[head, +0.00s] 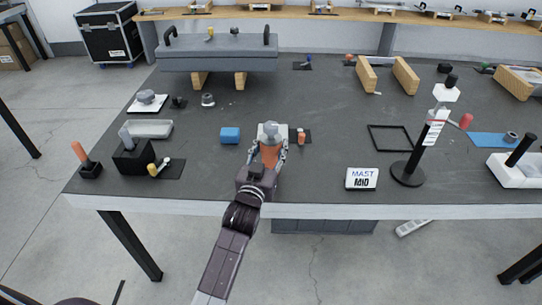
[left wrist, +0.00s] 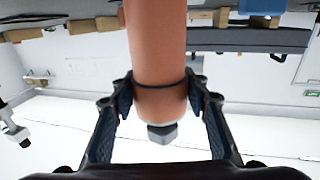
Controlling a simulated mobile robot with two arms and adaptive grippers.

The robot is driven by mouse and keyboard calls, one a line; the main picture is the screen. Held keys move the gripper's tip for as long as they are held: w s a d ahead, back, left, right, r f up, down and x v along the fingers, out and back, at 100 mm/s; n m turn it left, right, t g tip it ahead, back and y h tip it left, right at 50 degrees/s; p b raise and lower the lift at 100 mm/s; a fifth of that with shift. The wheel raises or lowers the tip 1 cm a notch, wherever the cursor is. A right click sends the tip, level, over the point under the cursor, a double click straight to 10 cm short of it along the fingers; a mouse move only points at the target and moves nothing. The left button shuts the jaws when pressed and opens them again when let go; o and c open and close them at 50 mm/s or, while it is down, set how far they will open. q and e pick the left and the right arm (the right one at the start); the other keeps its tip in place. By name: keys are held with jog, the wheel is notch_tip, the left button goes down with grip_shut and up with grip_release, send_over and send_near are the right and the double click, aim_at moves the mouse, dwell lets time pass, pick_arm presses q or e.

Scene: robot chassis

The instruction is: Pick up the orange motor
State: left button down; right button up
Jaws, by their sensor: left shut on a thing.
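The orange motor (head: 269,156) is near the front middle of the dark workbench in the head view, with a grey part at its top end. My left gripper (head: 268,160) reaches in from the front edge and is shut on the motor, one finger on each side. In the left wrist view the motor (left wrist: 157,45) is a large orange cylinder with a dark ring and a grey tip. The fingers of my left gripper (left wrist: 160,98) touch its sides. I cannot tell whether the motor is clear of the bench. My right gripper does not show.
A blue block (head: 230,135) lies left of the motor, and a small orange-topped item (head: 301,136) stands close on its right. A grey chassis (head: 218,55) rests on wooden blocks behind.

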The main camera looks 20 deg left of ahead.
pick_arm(q)
jog(key=shift+r, duration=0.25)
